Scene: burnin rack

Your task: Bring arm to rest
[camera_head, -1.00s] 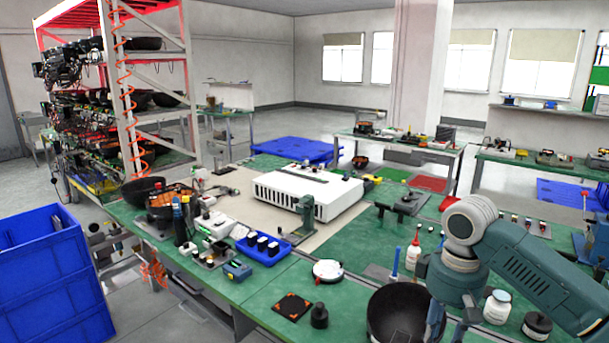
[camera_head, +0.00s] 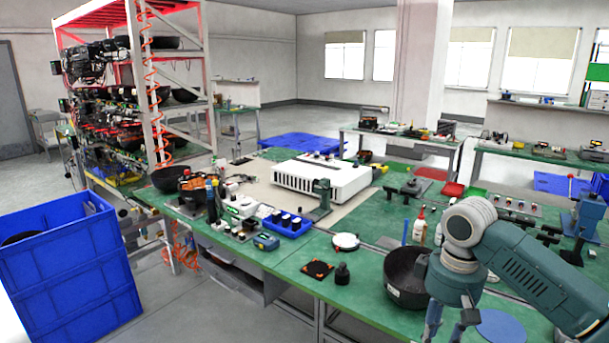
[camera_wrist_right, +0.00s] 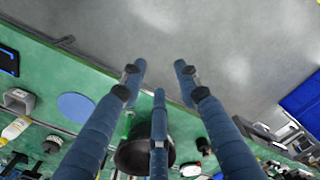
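My right arm comes in from the right in the head view, bent, with its gripper (camera_head: 450,322) pointing down at the bottom edge. In the right wrist view the three blue fingers of this gripper (camera_wrist_right: 159,78) stand apart with nothing between them. The gripper is open and empty. In that view the fingertips extend over the bench edge and grey floor. A black bowl (camera_head: 403,272) on the green bench is just left of the gripper in the head view; it also shows behind the fingers in the wrist view (camera_wrist_right: 133,158). My left gripper is not in view.
The green bench (camera_head: 385,220) carries a white box unit (camera_head: 322,178), a blue tray (camera_head: 288,226), bottles and small tools. A blue disc (camera_head: 500,326) lies right of the gripper. A blue crate (camera_head: 70,265) stands at left, before a rack (camera_head: 150,90). Grey floor lies between crate and bench.

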